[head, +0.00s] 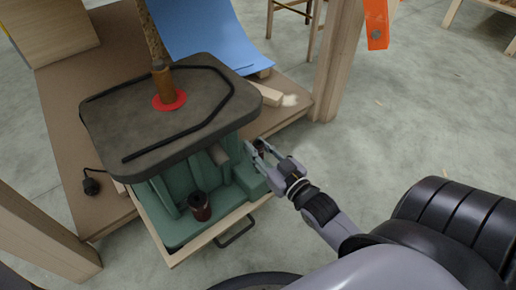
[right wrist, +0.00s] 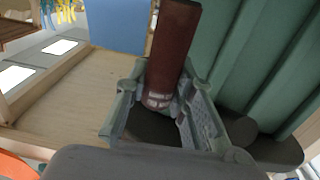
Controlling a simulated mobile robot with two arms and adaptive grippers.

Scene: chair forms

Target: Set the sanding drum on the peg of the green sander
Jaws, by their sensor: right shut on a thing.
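The green sander (head: 177,187) has a dark grey table top (head: 122,118) with a red ring (head: 167,101) and a brown upright spindle (head: 162,78) at its middle. My right gripper (head: 258,150) is at the sander's right side, below the table top's edge. In the right wrist view it is shut on the reddish-brown sanding drum (right wrist: 174,45), held by one end between the fingers. The sander's ribbed green body (right wrist: 245,45) is close beside the drum. I cannot tell which part is the free peg. My left gripper is not in view.
The sander stands on a brown wooden bench (head: 62,150) with a drawer handle (head: 236,232) in front. A blue curved sheet (head: 205,40) and a wood block (head: 268,95) are behind. A wooden post (head: 337,60) rises right of the bench.

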